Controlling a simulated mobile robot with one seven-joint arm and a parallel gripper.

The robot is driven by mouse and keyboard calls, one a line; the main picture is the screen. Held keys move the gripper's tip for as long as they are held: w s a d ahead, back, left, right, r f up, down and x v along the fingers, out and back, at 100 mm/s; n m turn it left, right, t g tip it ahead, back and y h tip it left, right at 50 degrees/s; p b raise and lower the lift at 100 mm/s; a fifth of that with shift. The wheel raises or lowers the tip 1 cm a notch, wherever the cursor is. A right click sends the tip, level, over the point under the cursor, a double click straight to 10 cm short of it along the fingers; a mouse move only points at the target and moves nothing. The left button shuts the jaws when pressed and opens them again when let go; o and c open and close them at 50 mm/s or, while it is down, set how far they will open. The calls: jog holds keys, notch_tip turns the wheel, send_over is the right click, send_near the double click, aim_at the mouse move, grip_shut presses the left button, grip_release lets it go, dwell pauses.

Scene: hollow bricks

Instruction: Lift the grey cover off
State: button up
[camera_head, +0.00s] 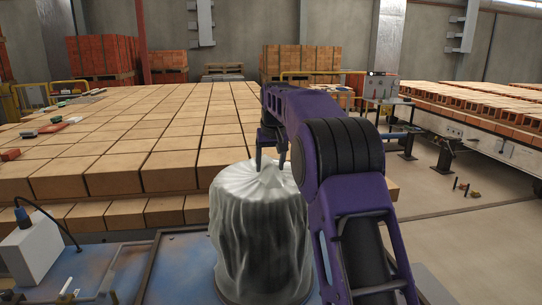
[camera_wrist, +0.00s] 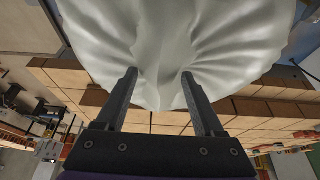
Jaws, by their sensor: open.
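The grey cover (camera_head: 258,235) is a pale, draped cloth hanging in folds over an upright, roughly cylindrical thing on the blue surface. Its gathered top shows folds running to a peak. What lies under it is hidden. In the wrist view the cover (camera_wrist: 165,45) fills the upper middle. My gripper (camera_head: 271,170) is at the top of the cover. In the wrist view my gripper (camera_wrist: 160,75) has its two fingers apart, with cover cloth visible between and beyond them. I cannot tell whether the fingers touch the cloth.
A wide stack of tan bricks (camera_head: 115,175) stands close behind the cover. A white box with a cable (camera_head: 30,245) sits at the left on the blue surface (camera_head: 185,262). A conveyor with hollow bricks (camera_head: 490,105) runs at the right. Open floor (camera_head: 460,235) lies at the right.

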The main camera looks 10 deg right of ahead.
jog(key=shift+w+f, duration=0.1)
jog(key=shift+f, duration=0.1)
grip_shut()
dwell(0.3)
